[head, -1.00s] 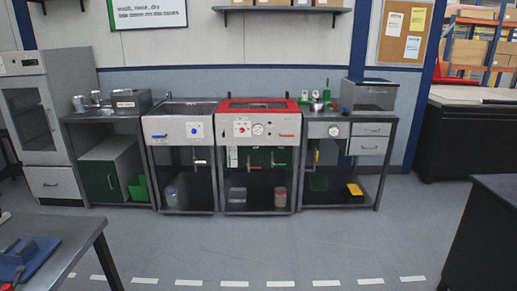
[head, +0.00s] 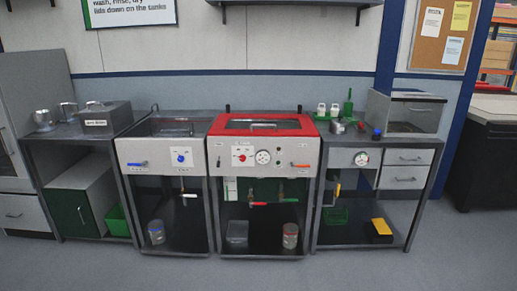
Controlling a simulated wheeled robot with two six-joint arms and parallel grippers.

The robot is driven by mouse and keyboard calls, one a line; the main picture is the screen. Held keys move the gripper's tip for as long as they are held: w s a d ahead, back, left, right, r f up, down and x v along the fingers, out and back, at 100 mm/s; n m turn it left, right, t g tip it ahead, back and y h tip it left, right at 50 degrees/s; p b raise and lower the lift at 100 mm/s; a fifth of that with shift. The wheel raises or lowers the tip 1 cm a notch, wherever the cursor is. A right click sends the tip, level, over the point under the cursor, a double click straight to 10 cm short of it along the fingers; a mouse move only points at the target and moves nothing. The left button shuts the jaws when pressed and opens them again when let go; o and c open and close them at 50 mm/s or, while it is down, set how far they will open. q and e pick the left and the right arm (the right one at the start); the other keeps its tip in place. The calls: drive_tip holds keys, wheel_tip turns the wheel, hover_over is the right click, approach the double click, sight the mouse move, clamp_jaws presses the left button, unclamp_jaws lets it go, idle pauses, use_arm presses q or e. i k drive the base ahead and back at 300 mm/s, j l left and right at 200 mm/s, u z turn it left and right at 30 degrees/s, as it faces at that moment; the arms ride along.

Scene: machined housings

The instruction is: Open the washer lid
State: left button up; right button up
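The washer is probably the middle unit of the bench row, with a red-rimmed lid (head: 225,124) that lies flat and shut on top. A grey handle bar shows at the lid's middle. Its white front panel (head: 216,157) carries a red knob, a round gauge and a small red-orange handle. To its left stands a similar unit (head: 130,150) with a dark top, a blue knob and a blue handle. Neither of my grippers is in view.
A side bench with a grey box (head: 108,118) and metal cups stands at the left. At the right, a bench holds bottles and a clear-fronted cabinet (head: 405,112). Open shelves with jars lie below. The grey floor (head: 270,275) in front is clear.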

sight(308, 128)
drive_tip(key=i+j, duration=0.15)
drive_tip(key=i, duration=1.35)
